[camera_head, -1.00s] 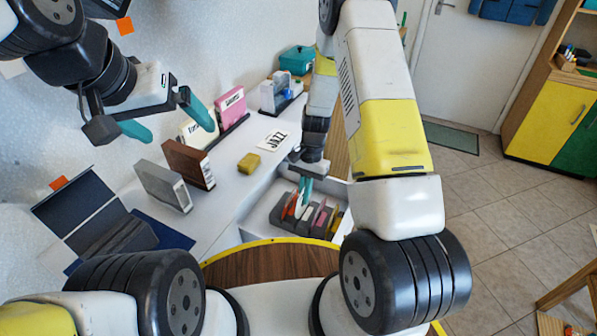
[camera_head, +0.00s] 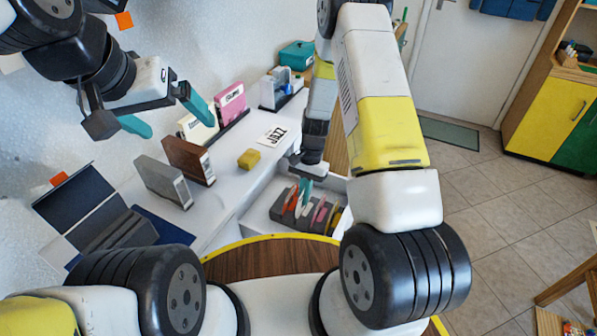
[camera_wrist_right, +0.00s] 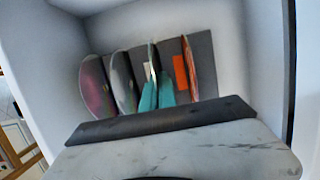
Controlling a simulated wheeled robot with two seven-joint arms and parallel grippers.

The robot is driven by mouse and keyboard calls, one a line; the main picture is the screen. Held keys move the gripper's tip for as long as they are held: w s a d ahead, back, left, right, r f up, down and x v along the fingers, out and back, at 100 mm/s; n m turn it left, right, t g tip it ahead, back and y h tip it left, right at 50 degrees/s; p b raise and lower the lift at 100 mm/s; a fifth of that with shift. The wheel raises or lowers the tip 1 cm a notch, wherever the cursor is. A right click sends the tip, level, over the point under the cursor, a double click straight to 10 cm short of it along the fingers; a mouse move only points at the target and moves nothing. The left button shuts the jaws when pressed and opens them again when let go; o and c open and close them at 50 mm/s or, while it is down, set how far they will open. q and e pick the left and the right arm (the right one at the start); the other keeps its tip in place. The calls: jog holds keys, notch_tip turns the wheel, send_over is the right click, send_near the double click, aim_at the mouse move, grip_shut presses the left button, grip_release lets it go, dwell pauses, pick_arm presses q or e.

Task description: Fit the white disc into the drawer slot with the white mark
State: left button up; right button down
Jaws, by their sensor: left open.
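A dark rack (camera_head: 280,212) stands in the open white drawer (camera_head: 262,212) with several upright discs. A pale, whitish disc (camera_wrist_right: 124,80) stands left of the fingers in the right wrist view, beside a pink-purple disc (camera_wrist_right: 98,90). An orange disc (camera_wrist_right: 202,75) is at the right. A small white mark (camera_wrist_right: 147,71) shows by the fingers, and an orange mark (camera_wrist_right: 180,72) lies right of it. My right gripper (camera_wrist_right: 158,92) has teal fingers close together at the rack; whether they grip a disc is unclear. My left gripper (camera_head: 165,114) is open and empty above the counter.
A yellow block (camera_head: 249,158) and a JAZZ card (camera_head: 272,136) lie on the white counter. Brown (camera_head: 188,160) and grey (camera_head: 163,182) boxes stand at its left. An open dark case (camera_head: 82,212) lies near the wall. Drawer walls surround the rack closely.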

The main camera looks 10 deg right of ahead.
jog(key=shift+f, duration=0.95)
jog(key=c, duration=1.6)
grip_release()
jog(key=shift+v, duration=3.9)
